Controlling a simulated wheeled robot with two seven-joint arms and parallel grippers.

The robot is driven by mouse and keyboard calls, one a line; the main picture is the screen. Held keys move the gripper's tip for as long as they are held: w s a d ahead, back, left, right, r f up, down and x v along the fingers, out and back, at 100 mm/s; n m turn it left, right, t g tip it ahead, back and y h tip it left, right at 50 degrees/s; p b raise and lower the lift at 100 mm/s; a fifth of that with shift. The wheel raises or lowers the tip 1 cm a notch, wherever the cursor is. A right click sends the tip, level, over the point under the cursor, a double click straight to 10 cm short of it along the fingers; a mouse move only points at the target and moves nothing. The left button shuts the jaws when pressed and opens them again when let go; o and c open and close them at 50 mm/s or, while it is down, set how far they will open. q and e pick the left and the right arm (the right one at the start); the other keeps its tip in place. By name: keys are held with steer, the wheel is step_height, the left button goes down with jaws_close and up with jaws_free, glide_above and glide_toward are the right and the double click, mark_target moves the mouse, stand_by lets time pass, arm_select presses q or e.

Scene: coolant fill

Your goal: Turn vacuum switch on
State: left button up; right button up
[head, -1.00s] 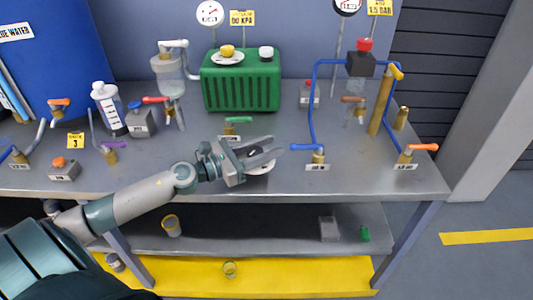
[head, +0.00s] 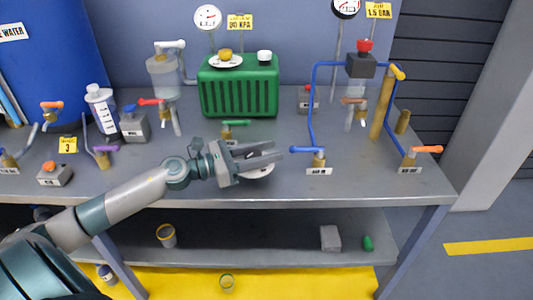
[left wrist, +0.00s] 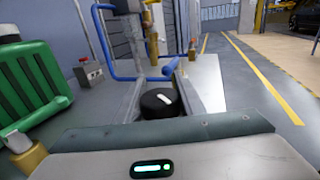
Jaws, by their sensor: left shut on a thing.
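A black round knob with a white mark (left wrist: 160,103) stands between the fingers of my left gripper in the left wrist view. In the head view my left gripper (head: 276,153) is low over the front middle of the bench, and its jaws are shut on the knob. A white round plate (head: 260,172) shows partly under the fingers, which hide the knob there. I cannot read any switch label on the plate. My right gripper is in neither view.
A green ribbed box (head: 238,92) with yellow and white knobs stands behind the gripper. A green-handled valve (head: 228,130) is just behind the fingers. Blue pipework with a blue-handled valve (head: 310,153) stands to the right. The bench front edge (head: 300,203) is close.

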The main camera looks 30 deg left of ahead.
arm_select(q)
steer(key=o, duration=1)
steer(key=shift+o, duration=0.2)
steer(key=shift+s+a, duration=0.1)
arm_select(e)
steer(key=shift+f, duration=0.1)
arm_select(q)
steer(key=shift+s+a+f, duration=0.1)
steer(key=shift+s+a, duration=0.2)
steer(key=shift+s, duration=0.1)
steer(key=b+v, duration=0.2)
steer(key=v, duration=0.3)
steer(key=shift+s+a, duration=0.2)
steer(key=b+v, duration=0.1)
steer(key=v, duration=0.9)
steer(key=shift+s+a, duration=0.2)
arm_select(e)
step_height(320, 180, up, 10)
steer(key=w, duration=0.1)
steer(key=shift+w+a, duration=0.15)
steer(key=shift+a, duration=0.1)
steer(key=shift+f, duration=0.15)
